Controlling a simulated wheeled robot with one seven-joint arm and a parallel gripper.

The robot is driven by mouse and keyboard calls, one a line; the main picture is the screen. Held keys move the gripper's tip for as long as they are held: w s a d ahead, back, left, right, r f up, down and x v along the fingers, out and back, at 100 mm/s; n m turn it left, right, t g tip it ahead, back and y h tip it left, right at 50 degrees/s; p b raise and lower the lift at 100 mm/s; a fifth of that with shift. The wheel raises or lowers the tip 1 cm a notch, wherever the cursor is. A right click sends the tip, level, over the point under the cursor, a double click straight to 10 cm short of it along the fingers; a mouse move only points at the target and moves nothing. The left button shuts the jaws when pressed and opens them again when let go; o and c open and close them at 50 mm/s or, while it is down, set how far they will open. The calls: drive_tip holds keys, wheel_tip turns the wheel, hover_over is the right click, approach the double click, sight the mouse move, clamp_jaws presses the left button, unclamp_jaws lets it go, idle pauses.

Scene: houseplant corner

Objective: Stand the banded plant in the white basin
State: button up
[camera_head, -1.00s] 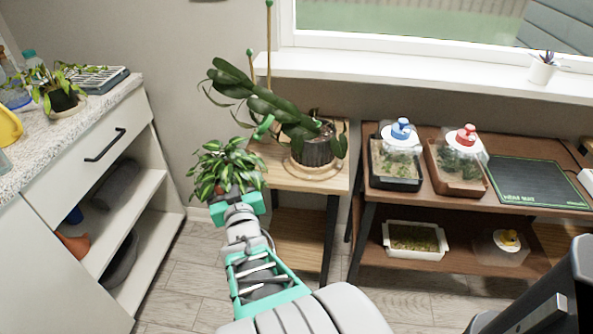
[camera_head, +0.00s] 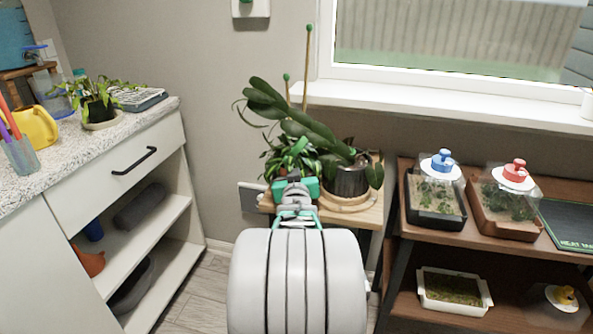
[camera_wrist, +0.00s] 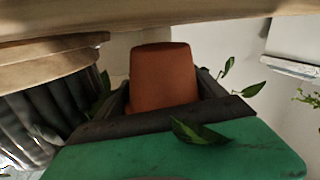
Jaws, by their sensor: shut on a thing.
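My gripper (camera_head: 295,187) is shut on a leafy plant (camera_head: 288,157), seen from behind in the head view. In the wrist view, its plain terracotta pot (camera_wrist: 163,75) sits between the dark fingers of my gripper (camera_wrist: 165,112), with leaves showing around them. No band shows on the visible part of this pot. The held plant is in front of and beside the large trailing plant on the wooden stand. A white rectangular basin (camera_head: 427,300) with greenish-brown filling is on the lower shelf at right; I cannot tell whether it is the task's basin.
The wooden stand (camera_head: 368,218) carries a large plant (camera_head: 300,118) in a dark ribbed pot (camera_head: 350,181), with tall stakes behind. Two lidded propagators (camera_head: 437,200) (camera_head: 508,203) fill much of the right table. A drooping plant (camera_head: 98,100) stands on the left counter (camera_head: 150,103).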

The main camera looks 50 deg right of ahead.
drive_tip(key=shift+w+d+f+b, duration=0.5)
drive_tip(key=shift+w+d+f, duration=0.25)
drive_tip(key=shift+d, duration=0.25)
drive_tip(key=shift+r, duration=0.1)
drive_tip(key=shift+a, duration=0.1)
drive_tip(key=shift+f, duration=0.25)
drive_tip(key=o, duration=1.9)
